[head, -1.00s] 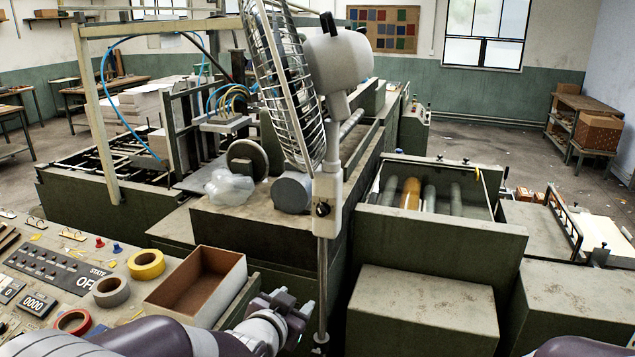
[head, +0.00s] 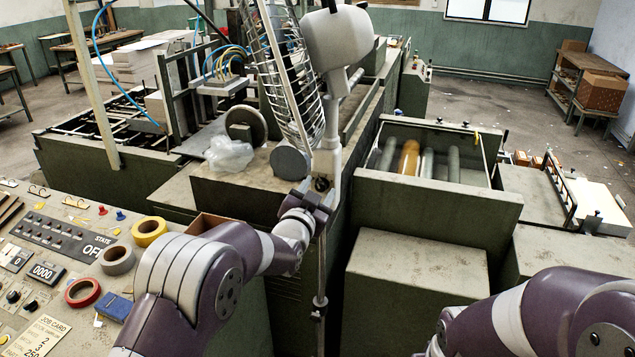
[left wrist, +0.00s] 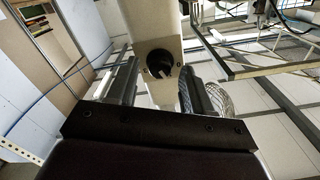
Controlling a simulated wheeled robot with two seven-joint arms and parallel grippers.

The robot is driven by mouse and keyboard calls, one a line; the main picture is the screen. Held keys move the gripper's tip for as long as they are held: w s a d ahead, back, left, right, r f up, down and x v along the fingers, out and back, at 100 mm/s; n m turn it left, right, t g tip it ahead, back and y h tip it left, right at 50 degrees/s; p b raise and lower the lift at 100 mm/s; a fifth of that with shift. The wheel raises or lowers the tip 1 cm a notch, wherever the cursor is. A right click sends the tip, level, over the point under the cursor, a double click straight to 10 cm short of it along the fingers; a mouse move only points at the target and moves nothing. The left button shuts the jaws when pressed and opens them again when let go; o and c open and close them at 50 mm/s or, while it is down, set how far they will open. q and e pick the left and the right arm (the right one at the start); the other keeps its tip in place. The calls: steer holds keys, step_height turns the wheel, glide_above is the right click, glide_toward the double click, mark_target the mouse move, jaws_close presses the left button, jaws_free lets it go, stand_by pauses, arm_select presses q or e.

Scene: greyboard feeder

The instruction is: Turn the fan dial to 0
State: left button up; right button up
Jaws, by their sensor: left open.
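A standing fan (head: 338,45) with a wire cage rises in the middle of the head view. Its pale control box (head: 327,160) on the pole carries a small dark dial (head: 321,184), partly covered by my left gripper (head: 316,198). In the left wrist view, the round black dial (left wrist: 160,63) faces the camera on the pale box, with a ridge across it. My left gripper is open and empty, with one finger to each side of the dial's line of view. I cannot tell whether they touch it, nor read its setting. My right gripper is out of view.
The fan pole (head: 320,280) stands before green machinery (head: 425,250). A slanted control panel (head: 60,250) with tape rolls (head: 149,231) lies at the left. An open box (head: 205,222) sits partly behind my left arm. My right arm (head: 560,310) is at lower right.

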arm_select(q)
steer(key=shift+d, duration=0.1)
steer(key=shift+w+f, duration=0.1)
steer(key=shift+w, duration=0.1)
steer(key=shift+c, duration=0.9)
jaws_close()
steer(key=shift+f+n+b, duration=0.2)
steer(key=shift+n+b, duration=0.1)
steer(key=shift+b, duration=0.35)
steer(key=n+b, duration=0.5)
steer(key=b, duration=0.3)
steer(key=shift+n, duration=0.4)
steer(key=shift+r+n+b, duration=0.1)
steer(key=shift+n+b, duration=0.7)
steer(key=shift+b, duration=0.15)
steer(key=shift+r+n+b, duration=0.1)
steer(key=shift+n+b, duration=0.25)
steer(key=shift+n, duration=0.15)
